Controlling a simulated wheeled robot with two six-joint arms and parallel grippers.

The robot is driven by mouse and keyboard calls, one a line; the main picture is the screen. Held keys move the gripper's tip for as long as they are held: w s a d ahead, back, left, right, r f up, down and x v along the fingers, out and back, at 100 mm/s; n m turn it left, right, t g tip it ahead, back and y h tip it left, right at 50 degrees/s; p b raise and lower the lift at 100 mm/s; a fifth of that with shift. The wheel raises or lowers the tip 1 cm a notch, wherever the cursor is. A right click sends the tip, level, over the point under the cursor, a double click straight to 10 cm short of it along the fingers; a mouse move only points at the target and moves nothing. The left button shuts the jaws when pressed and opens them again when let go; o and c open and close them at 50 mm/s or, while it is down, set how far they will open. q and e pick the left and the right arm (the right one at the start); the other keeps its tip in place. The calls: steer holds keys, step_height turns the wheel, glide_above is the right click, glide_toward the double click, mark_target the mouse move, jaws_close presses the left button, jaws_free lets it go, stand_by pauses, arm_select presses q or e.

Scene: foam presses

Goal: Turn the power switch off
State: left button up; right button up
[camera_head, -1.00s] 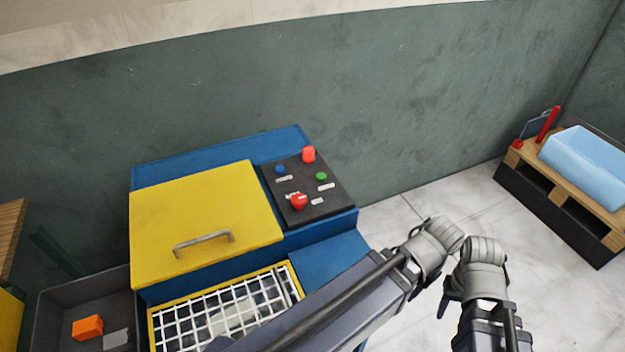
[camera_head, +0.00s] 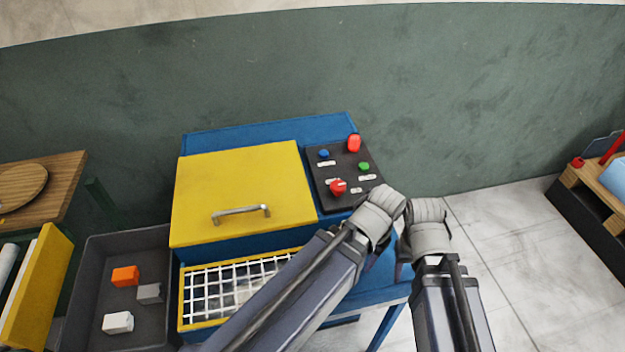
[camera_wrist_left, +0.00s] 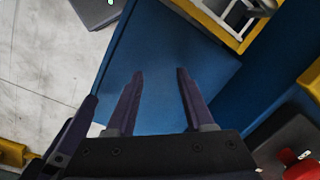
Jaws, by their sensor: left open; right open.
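The dark control panel (camera_head: 322,180) sits on top of the blue press. It carries a red knob (camera_head: 337,187) at the front, a red knob (camera_head: 353,142) at the back, a blue button (camera_head: 323,154) and a green button (camera_head: 364,167). The labels are too small to read, so I cannot tell which is the power switch. My left gripper (camera_wrist_left: 157,78) is open and empty over a blue surface. A red knob (camera_wrist_left: 302,169) shows at the lower right there. My right gripper (camera_head: 403,266) is right of the press, its fingers mostly hidden; it is open.
The press has a yellow lid (camera_head: 240,180) with a metal handle, and a white grid (camera_head: 232,285) below. A grey bin (camera_head: 95,262) with several blocks stands left. A wooden table (camera_head: 65,180) is farther left, a pallet (camera_head: 600,192) far right. Floor is free between press and pallet.

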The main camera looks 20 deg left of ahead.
arm_select(q)
steer(key=o, duration=0.4)
steer(key=shift+n, duration=0.4)
steer(key=w+a+r+p, duration=0.1)
steer(key=w+r+p, duration=0.1)
steer(key=w+a+r+p, duration=0.1)
steer(key=w+r+p, duration=0.1)
steer(key=r+p, duration=0.1)
steer(key=w+a+r+p, duration=0.1)
steer(key=w+r+p, duration=0.1)
steer(key=r+p, duration=0.1)
steer(key=shift+a+r, duration=0.15)
steer(key=shift+a, duration=0.05)
step_height(320, 180, up, 10)
steer(key=n+h+p, duration=0.1)
steer(key=p, duration=0.9)
glide_above(338, 185)
steer(key=shift+w+f, duration=0.15)
steer(key=shift+f, duration=0.15)
steer(key=shift+f, duration=0.1)
step_height(338, 185, down, 8)
steer(key=b, duration=0.8)
steer(key=shift+r, duration=0.2)
jaws_close()
